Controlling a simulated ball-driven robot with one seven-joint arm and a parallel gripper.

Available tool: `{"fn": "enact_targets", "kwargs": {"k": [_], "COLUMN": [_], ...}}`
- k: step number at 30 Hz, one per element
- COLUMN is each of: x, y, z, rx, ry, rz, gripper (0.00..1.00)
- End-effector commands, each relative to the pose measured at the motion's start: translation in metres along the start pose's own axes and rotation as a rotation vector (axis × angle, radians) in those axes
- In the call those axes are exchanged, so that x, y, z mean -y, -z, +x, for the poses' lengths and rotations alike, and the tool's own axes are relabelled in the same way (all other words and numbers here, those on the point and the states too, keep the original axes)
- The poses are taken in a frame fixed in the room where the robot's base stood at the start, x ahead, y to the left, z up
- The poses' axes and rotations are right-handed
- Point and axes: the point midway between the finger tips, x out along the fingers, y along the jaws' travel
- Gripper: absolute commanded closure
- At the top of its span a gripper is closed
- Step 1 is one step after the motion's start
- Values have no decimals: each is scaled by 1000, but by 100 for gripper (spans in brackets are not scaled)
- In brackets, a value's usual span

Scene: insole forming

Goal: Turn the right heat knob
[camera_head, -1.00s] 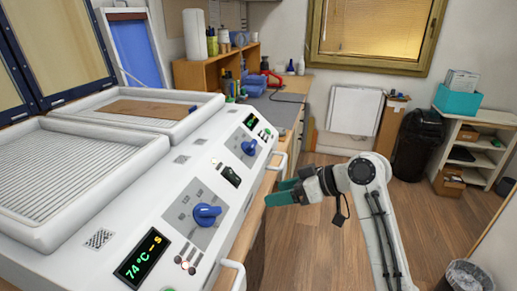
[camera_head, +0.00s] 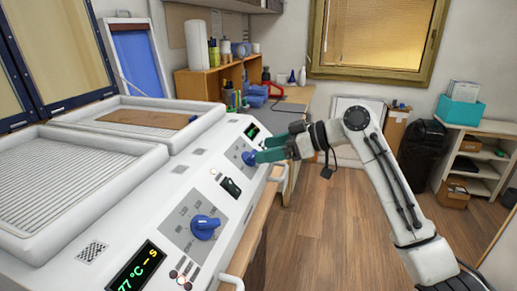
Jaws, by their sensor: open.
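The right heat knob (camera_head: 249,158) is a blue dial on the far half of the white machine's sloped front panel (camera_head: 222,210). My gripper (camera_head: 262,149), with teal fingers, is just to the right of this knob at the panel's edge. Its fingers point left toward the knob and are apart, with nothing held. One finger overlaps the knob's right side in the picture; I cannot tell whether they touch. The second blue knob (camera_head: 205,227) is nearer, on the same panel, clear of the gripper.
Handles (camera_head: 281,178) stick out from the machine's front edge below my gripper. A lit display (camera_head: 136,271) reads 77 °C at the near end. A brown sheet (camera_head: 145,118) lies in the far tray.

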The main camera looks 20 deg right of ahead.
Motion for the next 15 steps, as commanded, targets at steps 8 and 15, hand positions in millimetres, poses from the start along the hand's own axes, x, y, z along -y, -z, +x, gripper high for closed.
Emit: {"fn": "enact_targets", "kwargs": {"k": [8, 15], "x": [0, 0], "y": [1, 0], "z": [31, 36], "rx": [0, 0], "ry": [0, -1], "rz": [1, 0], "gripper": [26, 26]}}
